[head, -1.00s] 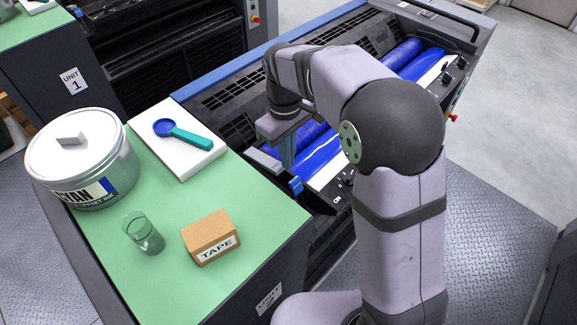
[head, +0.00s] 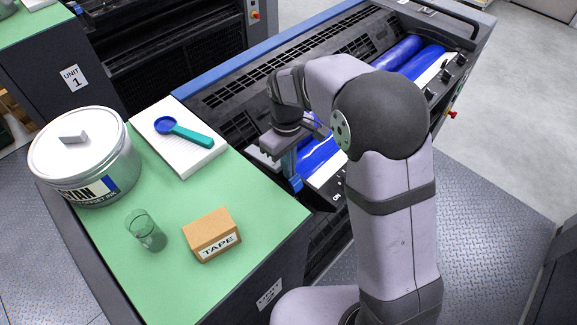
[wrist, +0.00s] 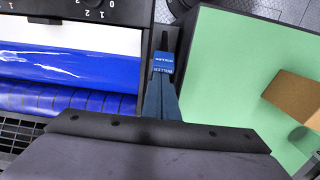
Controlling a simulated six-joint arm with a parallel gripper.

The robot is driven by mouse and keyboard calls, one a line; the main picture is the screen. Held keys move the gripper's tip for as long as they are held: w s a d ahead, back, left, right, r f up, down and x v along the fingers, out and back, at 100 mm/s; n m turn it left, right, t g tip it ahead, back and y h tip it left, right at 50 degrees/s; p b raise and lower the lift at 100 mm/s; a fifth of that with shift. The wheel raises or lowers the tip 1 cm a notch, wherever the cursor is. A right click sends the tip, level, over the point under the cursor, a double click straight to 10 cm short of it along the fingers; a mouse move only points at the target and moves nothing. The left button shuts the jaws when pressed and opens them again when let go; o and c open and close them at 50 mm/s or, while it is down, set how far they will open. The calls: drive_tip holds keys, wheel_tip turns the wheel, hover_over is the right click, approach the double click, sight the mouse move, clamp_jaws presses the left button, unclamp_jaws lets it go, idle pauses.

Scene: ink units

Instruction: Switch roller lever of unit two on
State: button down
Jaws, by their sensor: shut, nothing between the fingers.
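The roller lever (head: 296,184) of unit two shows as a small blue handle at the end of the rollers, beside the green top. In the wrist view the lever (wrist: 163,62) is a blue tab with small white lettering, just beyond my fingertips. My gripper (head: 291,172) is shut and empty, with its fingers pointing down at the lever; it also shows in the wrist view (wrist: 161,85). I cannot tell whether the fingertips touch the lever.
Blue rollers (wrist: 70,70) lie left of the lever in the wrist view, with a numbered dial (wrist: 84,5) above. The green top (head: 120,250) holds a tape box (head: 208,235), a glass (head: 147,230), an ink can (head: 85,165) and a white pad (head: 160,140) with a spoon.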

drive_tip(key=shift+s+d+r+t+y+b, duration=0.3)
drive_tip(key=shift+s+d+t+y+b, duration=0.45)
drive_tip(key=shift+b, duration=0.65)
drive_tip(key=shift+y, duration=0.25)
drive_tip(key=shift+s+d+f+b, duration=0.15)
drive_tip(key=shift+s+d+b, duration=0.75)
drive_tip(key=shift+s+d, duration=0.95)
drive_tip(key=shift+s+d+f+b, duration=0.1)
drive_tip(key=shift+s+d+b, duration=0.8)
drive_tip(key=shift+s+d, duration=0.95)
drive_tip(key=shift+s+a, duration=0.1)
drive_tip(key=s+d+r+p, duration=0.3)
drive_tip(key=r+p, duration=0.3)
drive_tip(key=r, duration=0.2)
drive_tip(key=shift+s+d+r+t, duration=0.25)
drive_tip(key=shift+d+t, duration=0.1)
drive_tip(key=shift+d, duration=0.1)
